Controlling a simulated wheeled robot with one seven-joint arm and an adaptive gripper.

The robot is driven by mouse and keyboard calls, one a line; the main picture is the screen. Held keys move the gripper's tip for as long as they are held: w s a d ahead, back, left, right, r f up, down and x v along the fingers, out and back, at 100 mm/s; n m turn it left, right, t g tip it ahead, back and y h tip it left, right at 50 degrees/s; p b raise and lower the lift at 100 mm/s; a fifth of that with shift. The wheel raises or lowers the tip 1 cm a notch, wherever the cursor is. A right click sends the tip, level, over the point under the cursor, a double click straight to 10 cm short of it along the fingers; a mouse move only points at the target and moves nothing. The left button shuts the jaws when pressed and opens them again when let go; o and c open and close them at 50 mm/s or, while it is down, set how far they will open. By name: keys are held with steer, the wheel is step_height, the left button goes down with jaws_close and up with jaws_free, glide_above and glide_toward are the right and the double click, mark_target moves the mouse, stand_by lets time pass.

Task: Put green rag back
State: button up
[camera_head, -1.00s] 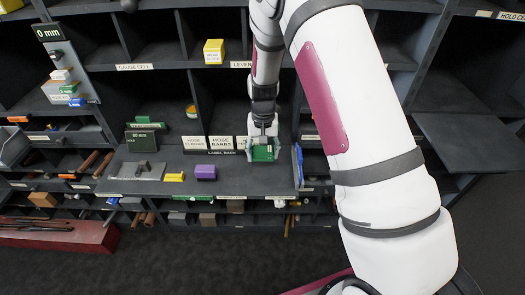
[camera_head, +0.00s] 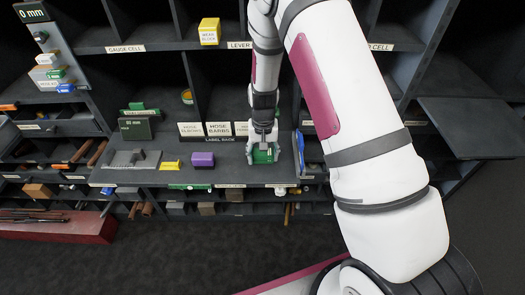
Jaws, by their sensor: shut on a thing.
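My gripper (camera_head: 264,150) points down over the right part of the middle work shelf (camera_head: 232,178). It is shut on a small green thing (camera_head: 267,157), which I take to be the green rag. The fingers hide part of it, and a pale patch shows on or beside it. The green thing is low, close to the shelf surface. I cannot tell whether it touches the shelf.
A blue upright item (camera_head: 301,150) stands close to the right of my gripper. A purple block (camera_head: 202,160), a yellow piece (camera_head: 172,165) and a grey plate (camera_head: 122,161) lie to the left. A yellow box (camera_head: 209,31) sits on the shelf above. Pigeonholes surround the work shelf.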

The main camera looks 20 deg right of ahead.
steer(key=shift+f, duration=0.5)
stand_by(0.6)
steer(key=o, duration=1.1)
steer(key=shift+o, duration=0.2)
steer(key=o, duration=0.5)
steer(key=shift+o, duration=0.2)
steer(key=shift+r+p, duration=1.05)
steer(key=shift+r, duration=2.95)
